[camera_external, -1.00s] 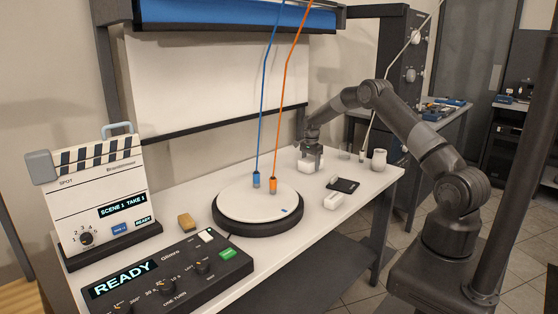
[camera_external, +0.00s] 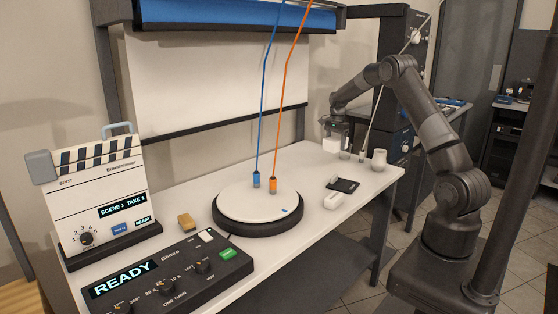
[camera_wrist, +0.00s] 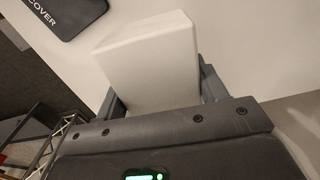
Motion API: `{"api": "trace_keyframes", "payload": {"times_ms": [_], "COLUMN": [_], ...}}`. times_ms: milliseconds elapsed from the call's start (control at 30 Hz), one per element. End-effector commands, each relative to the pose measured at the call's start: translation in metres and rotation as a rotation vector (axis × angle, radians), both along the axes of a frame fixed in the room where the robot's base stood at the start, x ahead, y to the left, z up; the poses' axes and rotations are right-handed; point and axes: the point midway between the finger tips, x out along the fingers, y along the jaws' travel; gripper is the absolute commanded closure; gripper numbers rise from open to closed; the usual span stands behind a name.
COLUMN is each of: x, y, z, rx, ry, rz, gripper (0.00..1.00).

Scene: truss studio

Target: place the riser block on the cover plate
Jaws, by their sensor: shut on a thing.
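The riser block is a plain white block (camera_external: 332,145). My gripper (camera_external: 337,132) is shut on it and holds it above the far right part of the table. In the wrist view the white block (camera_wrist: 152,62) sits between the two grey fingers of my gripper (camera_wrist: 160,88). The cover plate (camera_external: 347,185) is a small dark flat plate lying on the table, to the right of the turntable. In the wrist view the cover plate (camera_wrist: 66,14), lettered COVER, lies at the upper left, apart from the block.
A white turntable (camera_external: 240,208) with a dark base stands mid-table, with blue and orange wands (camera_external: 273,186) over it.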

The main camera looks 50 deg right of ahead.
Motion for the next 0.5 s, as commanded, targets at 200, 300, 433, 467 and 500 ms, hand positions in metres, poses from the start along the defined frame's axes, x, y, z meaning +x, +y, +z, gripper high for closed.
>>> {"api": "trace_keyframes", "payload": {"times_ms": [200, 300, 433, 467, 500], "x": [-0.046, -0.081, -0.129, -0.140, -0.155], "y": [-0.011, -0.012, -0.010, -0.009, -0.007], "z": [0.011, 0.015, 0.017, 0.018, 0.018], "rx": [0.000, 0.000, 0.000, 0.000, 0.001], "ry": [0.000, 0.000, 0.000, 0.000, 0.000], "rz": [0.002, 0.007, 0.017, 0.020, 0.023], "gripper": [0.63, 0.63, 0.63, 0.63, 0.63]}}
